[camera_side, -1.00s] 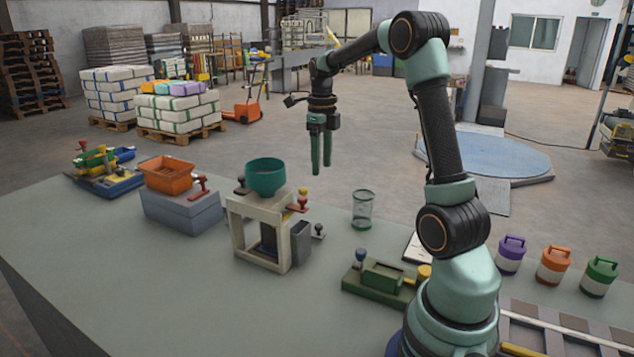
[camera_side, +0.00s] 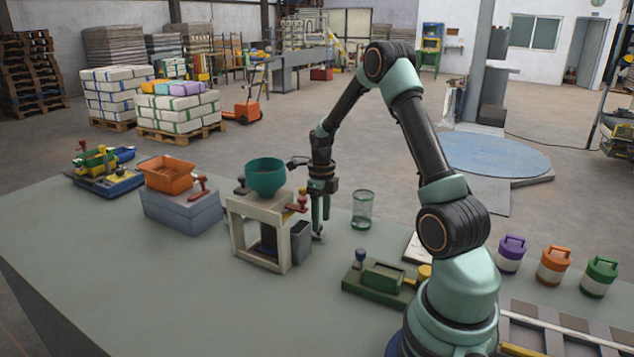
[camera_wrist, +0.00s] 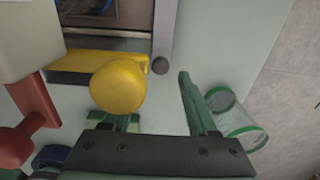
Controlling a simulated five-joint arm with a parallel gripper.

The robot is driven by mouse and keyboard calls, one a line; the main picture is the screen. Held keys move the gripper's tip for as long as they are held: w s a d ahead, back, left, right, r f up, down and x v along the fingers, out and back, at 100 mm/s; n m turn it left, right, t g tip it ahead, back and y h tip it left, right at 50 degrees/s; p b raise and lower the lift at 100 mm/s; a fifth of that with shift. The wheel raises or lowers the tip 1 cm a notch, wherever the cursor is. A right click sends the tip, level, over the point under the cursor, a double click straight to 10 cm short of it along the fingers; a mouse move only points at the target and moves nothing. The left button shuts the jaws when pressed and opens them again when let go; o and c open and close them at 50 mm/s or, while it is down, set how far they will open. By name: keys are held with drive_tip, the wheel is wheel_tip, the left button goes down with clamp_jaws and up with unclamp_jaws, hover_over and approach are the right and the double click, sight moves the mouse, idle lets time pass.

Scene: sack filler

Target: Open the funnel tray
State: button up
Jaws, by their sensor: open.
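The sack filler (camera_side: 240,225) is a cream frame with a teal funnel (camera_side: 266,178) on top. A red handle (camera_side: 296,205) and a yellow knob are at its right; the yellow knob is large in the wrist view (camera_wrist: 118,86). A grey open box (camera_side: 301,243) stands at its right side. No part is clearly marked as the funnel tray. My gripper (camera_side: 320,222) is open, pointing down, just right of the frame near the box. In the wrist view, my gripper (camera_wrist: 150,88) has its left finger mostly hidden by the yellow knob. I cannot tell whether it touches.
A clear green-rimmed cup (camera_side: 362,210) stands close on the right; it also shows in the wrist view (camera_wrist: 240,120). An orange tray (camera_side: 168,174) on a grey block is to the left. A green fixture (camera_side: 380,277) is at the front right. The front left bench is clear.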

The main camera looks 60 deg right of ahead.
drive_tip(key=shift+f, duration=0.55)
clamp_jaws()
idle(1.1)
